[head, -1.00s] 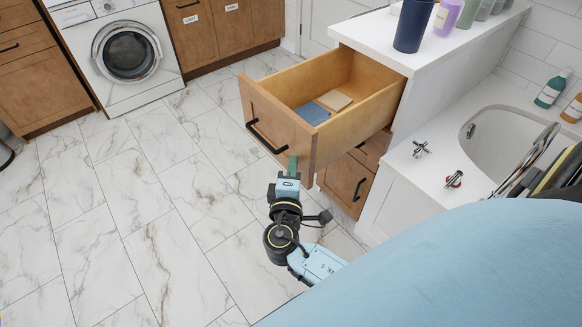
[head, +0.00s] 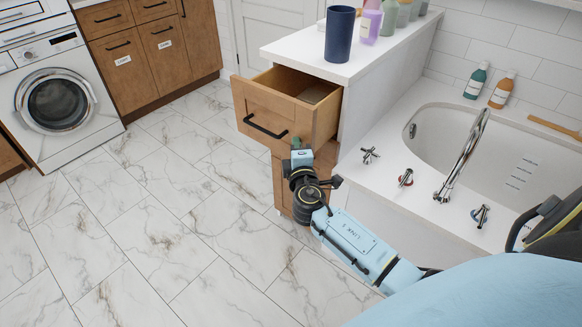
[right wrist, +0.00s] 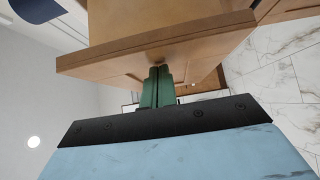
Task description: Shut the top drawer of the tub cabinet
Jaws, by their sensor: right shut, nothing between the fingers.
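The tub cabinet has a white top (head: 300,58) and wooden drawer fronts. Its top drawer (head: 258,108) is partly open and juts out, with a black bar handle (head: 266,126) on its front. My right gripper (head: 296,143) is at the lower right corner of the drawer front. In the right wrist view, its green fingers (right wrist: 157,86) are together and empty, with their tips at the drawer's wooden edge (right wrist: 150,55). They look to be touching it, though contact is hard to confirm. The lower drawer is partly hidden by my arm. My left gripper is out of view.
A dark blue cup (head: 339,34) and several other containers stand on the cabinet top. The bathtub (head: 500,140) with its taps is at the right. A washing machine (head: 54,95) is at the left. The marble floor (head: 150,240) in front is clear.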

